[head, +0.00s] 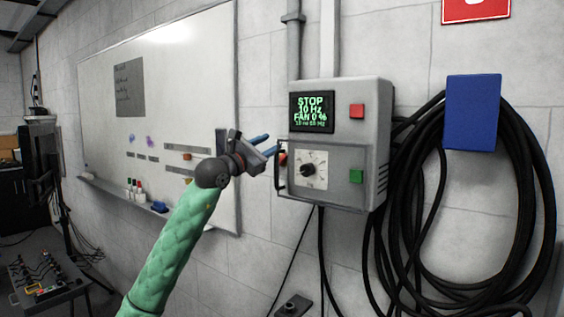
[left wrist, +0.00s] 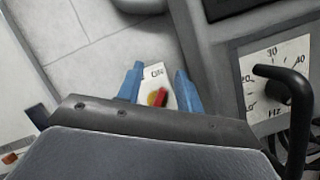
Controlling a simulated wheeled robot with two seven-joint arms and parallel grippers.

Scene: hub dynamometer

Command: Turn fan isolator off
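The fan isolator (left wrist: 160,97) shows in the left wrist view as a red handle on a yellow disc, on a white plate lettered ON. In the head view a bit of its red part (head: 283,158) shows at the left side of the grey control box (head: 340,150). My left gripper (head: 266,146) is left of the box, its blue fingers pointing at that side. In the left wrist view the fingers (left wrist: 158,88) are apart, with the isolator seen between them. I cannot tell how far the fingertips are from the handle. My right gripper is not in view.
The box has a display (head: 312,112) reading STOP, 10 Hz, FAN 0 %, a dial (head: 308,170), a red button (head: 357,111) and a green button (head: 356,176). A black bar handle (head: 279,170) stands out near the isolator. Black cable coils (head: 400,220) hang at right.

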